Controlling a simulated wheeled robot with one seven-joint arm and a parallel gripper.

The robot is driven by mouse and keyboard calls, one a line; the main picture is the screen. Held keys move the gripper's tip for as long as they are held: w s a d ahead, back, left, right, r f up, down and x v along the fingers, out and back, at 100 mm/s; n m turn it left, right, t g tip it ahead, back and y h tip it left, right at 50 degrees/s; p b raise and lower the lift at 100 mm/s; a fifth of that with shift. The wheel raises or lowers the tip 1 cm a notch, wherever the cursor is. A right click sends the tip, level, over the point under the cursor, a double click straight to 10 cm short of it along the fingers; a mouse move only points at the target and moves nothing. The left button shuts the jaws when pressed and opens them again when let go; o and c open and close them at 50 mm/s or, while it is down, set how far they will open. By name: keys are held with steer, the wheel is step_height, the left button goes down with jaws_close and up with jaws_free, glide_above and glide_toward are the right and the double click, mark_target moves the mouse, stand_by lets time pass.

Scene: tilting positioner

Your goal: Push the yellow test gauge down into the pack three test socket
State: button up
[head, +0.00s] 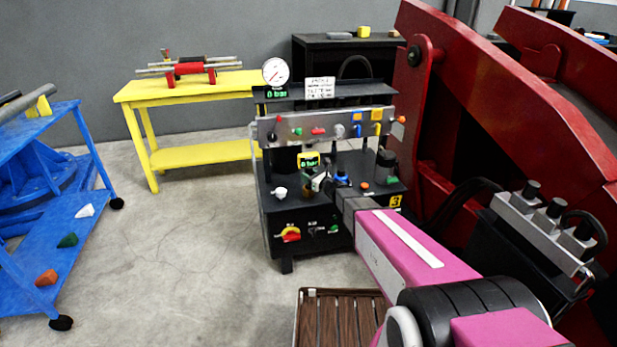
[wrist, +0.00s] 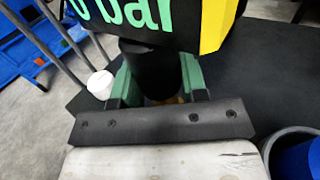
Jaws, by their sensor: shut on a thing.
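The yellow test gauge (head: 308,159) stands over the deck of the black pack (head: 262,212), which bears a yellow 3 label (head: 396,201). Its black face reads 0 bar in green. In the wrist view the gauge (wrist: 150,22) fills the top, its yellow side at the right. My gripper (head: 318,184) is shut on its black stem; the green fingers (wrist: 155,76) stand on both sides of the stem. A little brassy metal shows below the stem. The test socket is hidden behind the stem and gripper, so I cannot tell how deep the gauge sits.
A white knob (wrist: 100,84) stands left of the gauge. A blue fitting (head: 341,178) is close on the right. The valve panel (head: 325,127) rises behind.

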steer(key=shift+f, duration=2.25)
steer(key=o, duration=1.2)
steer(key=shift+s+d, duration=0.1)
steer(key=v, duration=1)
steer(key=shift+s+d, duration=0.2)
